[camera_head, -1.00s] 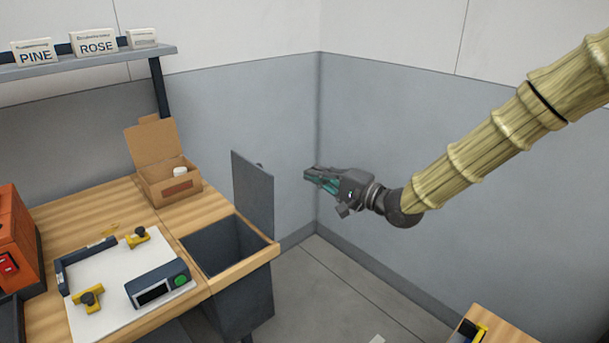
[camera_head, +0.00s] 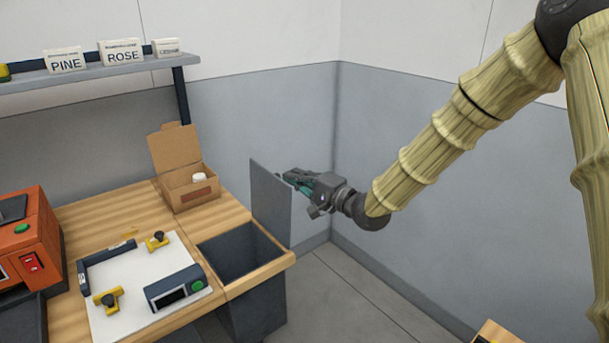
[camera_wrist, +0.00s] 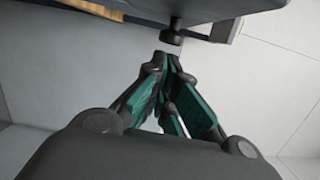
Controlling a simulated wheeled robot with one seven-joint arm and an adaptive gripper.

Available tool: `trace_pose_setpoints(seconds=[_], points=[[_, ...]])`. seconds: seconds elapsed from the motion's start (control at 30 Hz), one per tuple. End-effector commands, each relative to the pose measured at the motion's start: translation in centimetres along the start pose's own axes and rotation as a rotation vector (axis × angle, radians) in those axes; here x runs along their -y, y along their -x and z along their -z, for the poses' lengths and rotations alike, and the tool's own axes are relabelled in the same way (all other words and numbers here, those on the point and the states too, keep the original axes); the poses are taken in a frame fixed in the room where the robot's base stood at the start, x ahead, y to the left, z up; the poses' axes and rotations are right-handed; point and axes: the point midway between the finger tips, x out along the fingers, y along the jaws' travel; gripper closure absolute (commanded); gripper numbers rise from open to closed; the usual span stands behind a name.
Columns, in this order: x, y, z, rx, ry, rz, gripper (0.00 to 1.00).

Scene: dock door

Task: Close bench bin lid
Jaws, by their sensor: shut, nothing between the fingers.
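The bench bin (camera_head: 257,310) is set into the right end of the wooden bench, its dark opening uncovered. The wrist view shows the closed fingertips (camera_wrist: 168,60) just short of a dark round knob (camera_wrist: 171,37) on the lid (camera_wrist: 185,8). A small gap seems to separate them; I cannot tell whether they touch the lid elsewhere.
An open cardboard box (camera_head: 188,190) stands on the bench behind the bin. A white board (camera_head: 135,262) with yellow clamps and a dark device (camera_head: 175,287) lies left of it. The wall corner is behind my gripper. Open floor (camera_head: 330,290) lies right of the bin.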

Motion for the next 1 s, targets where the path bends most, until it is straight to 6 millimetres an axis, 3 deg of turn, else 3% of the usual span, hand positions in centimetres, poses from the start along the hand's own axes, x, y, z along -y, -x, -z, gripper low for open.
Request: trace_pose_setpoints(seconds=[0.53, 1.0], points=[[0.1, -0.2, -0.5, 0.000, 0.004, 0.000, 1.00], [0.5, -2.0, -2.4, 0.019, 0.094, -0.017, 1.00]])
